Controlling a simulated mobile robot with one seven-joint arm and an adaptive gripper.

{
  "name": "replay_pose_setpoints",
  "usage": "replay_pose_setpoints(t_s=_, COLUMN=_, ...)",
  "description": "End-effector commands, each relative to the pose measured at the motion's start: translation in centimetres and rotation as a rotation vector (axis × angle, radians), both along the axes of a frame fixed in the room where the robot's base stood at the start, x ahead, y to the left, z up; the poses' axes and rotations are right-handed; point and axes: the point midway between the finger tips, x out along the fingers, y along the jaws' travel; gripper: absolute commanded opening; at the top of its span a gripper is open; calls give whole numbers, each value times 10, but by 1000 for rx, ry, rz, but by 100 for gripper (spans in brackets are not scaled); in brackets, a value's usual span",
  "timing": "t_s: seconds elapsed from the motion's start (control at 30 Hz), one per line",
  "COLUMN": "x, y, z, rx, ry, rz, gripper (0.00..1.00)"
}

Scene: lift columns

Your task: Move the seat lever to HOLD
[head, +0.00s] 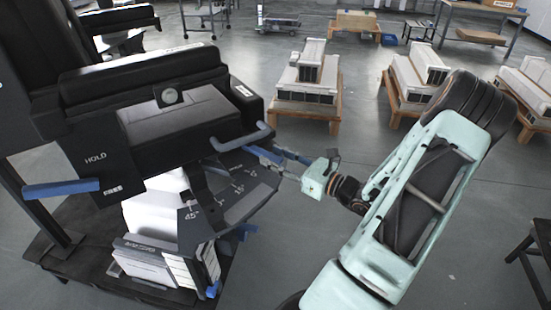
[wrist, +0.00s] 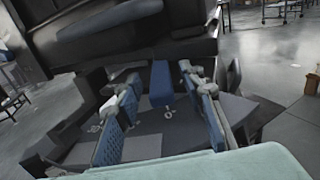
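A dark machine with a padded top has a side panel (head: 98,170) marked HOLD above and FREE below. A blue lever (head: 62,188) sticks out to the left, level with the FREE mark. A grey-blue bar handle (head: 242,138) sits at the machine's right, above a plate (head: 248,190) with an angle scale. My gripper (head: 274,157) is beside this handle, far from the left lever. In the wrist view my gripper (wrist: 162,98) is open, its blue-padded fingers apart. A blue bar end (wrist: 161,82) shows between and beyond the fingertips; I cannot tell whether they touch it.
White parts lie on wooden pallets (head: 305,100) behind, to the right. A dark stand (head: 535,240) is at the right edge. White and grey blocks (head: 155,260) sit under the machine on its dark base. Grey floor (head: 450,230) is clear around my arm.

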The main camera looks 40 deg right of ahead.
Motion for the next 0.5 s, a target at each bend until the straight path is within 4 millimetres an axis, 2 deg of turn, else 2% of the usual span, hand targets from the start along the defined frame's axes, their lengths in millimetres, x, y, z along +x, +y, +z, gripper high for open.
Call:
replay_pose_setpoints(t_s=0.1, x=0, y=0, z=0, rx=0, ry=0, rz=0, gripper=36)
replay_pose_setpoints(t_s=0.43, x=0, y=0, z=0, rx=0, ry=0, rz=0, gripper=0)
replay_pose_setpoints(t_s=0.5, x=0, y=0, z=0, rx=0, ry=0, rz=0, gripper=0)
